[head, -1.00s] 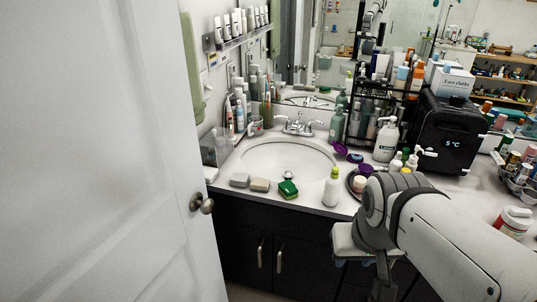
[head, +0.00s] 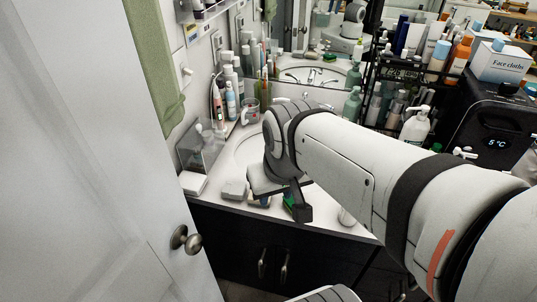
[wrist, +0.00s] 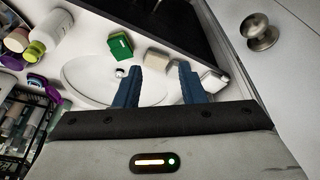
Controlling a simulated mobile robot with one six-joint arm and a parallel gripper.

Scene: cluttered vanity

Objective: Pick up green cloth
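A green cloth (head: 150,65) hangs on the wall at the upper left of the head view, partly cut off by the top edge and bordered by the white door. It does not show in the wrist view. My gripper (wrist: 158,66) is open and empty, with its two blue fingers apart above the sink counter. In the head view my gripper (head: 297,205) is over the front of the sink, to the right of and lower than the cloth in the picture.
A white door (head: 90,160) with a round knob (head: 186,239) fills the left. A green sponge (wrist: 119,46) and grey soap bars (wrist: 158,60) lie by the sink (wrist: 85,80). Toiletries crowd the counter's left back corner. A black rack (head: 395,75) stands behind my arm.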

